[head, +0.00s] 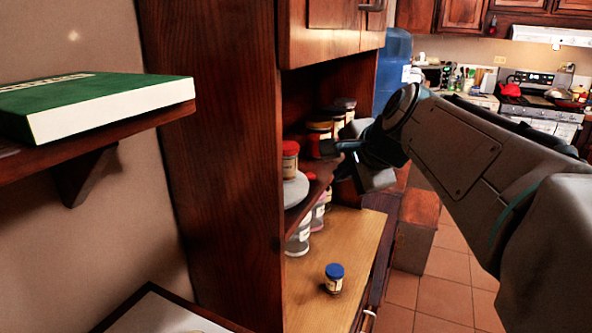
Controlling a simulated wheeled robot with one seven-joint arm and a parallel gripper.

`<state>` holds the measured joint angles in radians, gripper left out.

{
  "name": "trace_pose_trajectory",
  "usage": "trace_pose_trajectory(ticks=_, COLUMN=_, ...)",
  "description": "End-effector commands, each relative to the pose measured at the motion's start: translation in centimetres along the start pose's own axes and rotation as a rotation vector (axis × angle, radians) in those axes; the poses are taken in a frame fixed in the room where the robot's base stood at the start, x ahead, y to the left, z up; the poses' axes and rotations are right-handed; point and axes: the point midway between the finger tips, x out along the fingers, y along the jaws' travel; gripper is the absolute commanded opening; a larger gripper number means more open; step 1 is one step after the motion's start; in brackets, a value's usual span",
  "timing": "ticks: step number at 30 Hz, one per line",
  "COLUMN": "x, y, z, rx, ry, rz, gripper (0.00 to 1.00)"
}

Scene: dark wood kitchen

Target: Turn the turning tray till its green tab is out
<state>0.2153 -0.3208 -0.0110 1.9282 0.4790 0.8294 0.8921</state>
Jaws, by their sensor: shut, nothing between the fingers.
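The turning tray (294,191) is a pale grey disc on the cupboard's middle shelf, partly hidden by the cupboard's side panel. A jar with a red lid (290,160) stands at its near side. A small red piece (311,177) shows by the tray's right edge; I cannot tell whether it is a tab. No green tab is visible. My gripper (330,152) is shut and empty at the open front of the shelf, to the right of the red-lidded jar. I cannot tell whether it touches anything there.
Several jars (319,130) stand deeper on the same shelf, close behind my gripper. More jars (298,238) stand below the shelf. A blue-lidded jar (334,278) stands on the wooden counter (310,308). The tall side panel (215,160) bounds the cupboard on the left.

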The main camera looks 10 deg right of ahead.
Motion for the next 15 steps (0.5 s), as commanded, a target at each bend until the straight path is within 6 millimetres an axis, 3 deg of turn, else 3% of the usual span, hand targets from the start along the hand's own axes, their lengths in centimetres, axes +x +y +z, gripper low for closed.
trace_pose_trajectory(ticks=10, x=7.7, y=0.2, z=0.1, rx=-0.002, ry=-0.004, rz=0.008, gripper=0.00)
trace_pose_trajectory(ticks=15, x=9.4, y=-1.5, z=0.1, rx=-0.004, ry=-0.003, rz=0.004, gripper=0.00)
